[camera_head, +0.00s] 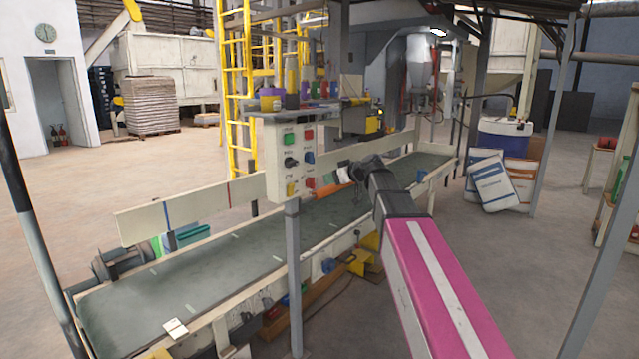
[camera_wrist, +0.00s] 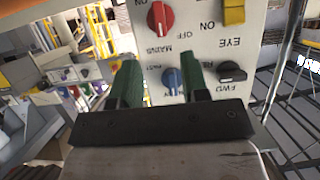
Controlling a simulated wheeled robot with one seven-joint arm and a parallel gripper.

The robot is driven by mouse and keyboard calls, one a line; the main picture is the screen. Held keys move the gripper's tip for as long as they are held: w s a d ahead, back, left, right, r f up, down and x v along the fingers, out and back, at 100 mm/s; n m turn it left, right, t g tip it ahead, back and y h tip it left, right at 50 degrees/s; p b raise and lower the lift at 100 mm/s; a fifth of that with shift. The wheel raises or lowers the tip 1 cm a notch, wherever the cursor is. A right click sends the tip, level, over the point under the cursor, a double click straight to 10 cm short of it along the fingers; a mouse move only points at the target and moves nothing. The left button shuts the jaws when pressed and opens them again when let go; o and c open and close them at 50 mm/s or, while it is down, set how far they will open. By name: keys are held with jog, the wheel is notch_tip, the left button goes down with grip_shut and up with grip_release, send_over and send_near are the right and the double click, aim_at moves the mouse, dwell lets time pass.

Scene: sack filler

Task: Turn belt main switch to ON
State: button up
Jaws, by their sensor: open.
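The control panel (camera_head: 285,160) stands on a grey post beside the conveyor belt. The red knob marked MAINS (camera_wrist: 160,17) is upside down in the wrist view, with ON and OFF labels beside it; I cannot tell its setting. It also shows at the panel's lower right in the head view (camera_head: 310,183). My gripper (camera_wrist: 157,66) is open and empty, its green fingers pointing toward the panel. The red knob appears just beyond the fingertips, apart from them. In the head view my gripper (camera_head: 357,173) is right of the panel.
A blue knob (camera_wrist: 172,82) appears between my fingers. A black FWD knob (camera_wrist: 231,72) and a yellow EYE switch (camera_wrist: 233,11) are close by. The belt (camera_head: 200,275) runs behind the panel post. Paper sacks (camera_head: 492,183) lean at the right.

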aim_at(315, 182)
jog(key=x, duration=0.8)
jog(key=shift+w+a+f, duration=0.2)
jog(key=shift+a+f, duration=0.05)
grip_shut()
